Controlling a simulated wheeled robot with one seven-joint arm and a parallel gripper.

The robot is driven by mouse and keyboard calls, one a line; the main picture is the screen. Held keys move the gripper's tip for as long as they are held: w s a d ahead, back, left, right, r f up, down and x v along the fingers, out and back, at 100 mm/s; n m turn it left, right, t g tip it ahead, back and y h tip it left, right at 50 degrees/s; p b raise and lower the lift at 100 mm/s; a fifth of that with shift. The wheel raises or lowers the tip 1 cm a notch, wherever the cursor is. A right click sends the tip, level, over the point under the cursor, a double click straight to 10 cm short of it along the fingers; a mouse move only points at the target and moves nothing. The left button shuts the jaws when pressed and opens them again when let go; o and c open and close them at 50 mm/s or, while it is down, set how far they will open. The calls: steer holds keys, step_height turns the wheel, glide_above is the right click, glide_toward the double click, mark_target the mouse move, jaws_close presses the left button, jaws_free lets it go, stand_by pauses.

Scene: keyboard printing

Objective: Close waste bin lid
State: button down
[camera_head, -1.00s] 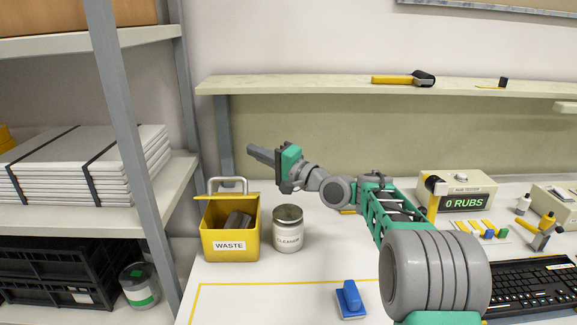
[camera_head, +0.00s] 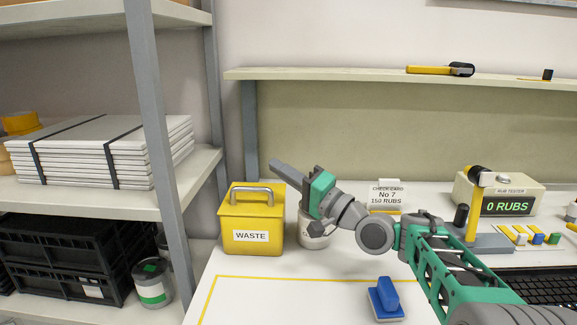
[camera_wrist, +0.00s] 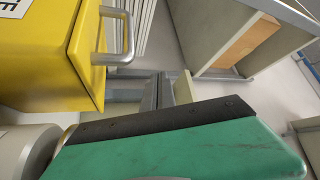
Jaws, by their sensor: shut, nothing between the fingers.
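The yellow waste bin (camera_head: 252,241) stands at the left end of the white table, with a WASTE label on its front. Its yellow lid (camera_head: 240,206) lies down over the top, with a grey handle (camera_head: 251,190) on it. In the wrist view the bin (camera_wrist: 30,50) fills the upper left, and its handle (camera_wrist: 128,36) shows at its edge. My gripper (camera_head: 278,167) is shut and empty, above and to the right of the bin, apart from the lid. In the wrist view its fingers (camera_wrist: 158,92) are together.
A white cleaner can (camera_head: 314,238) stands right of the bin, partly hidden behind my gripper. A blue-handled tool (camera_head: 386,300) lies nearer the front. A shelf post (camera_head: 155,150) stands left of the table.

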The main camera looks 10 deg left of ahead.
steer(key=shift+s+f, duration=0.4)
steer(key=shift+f, duration=0.05)
stand_by(0.3)
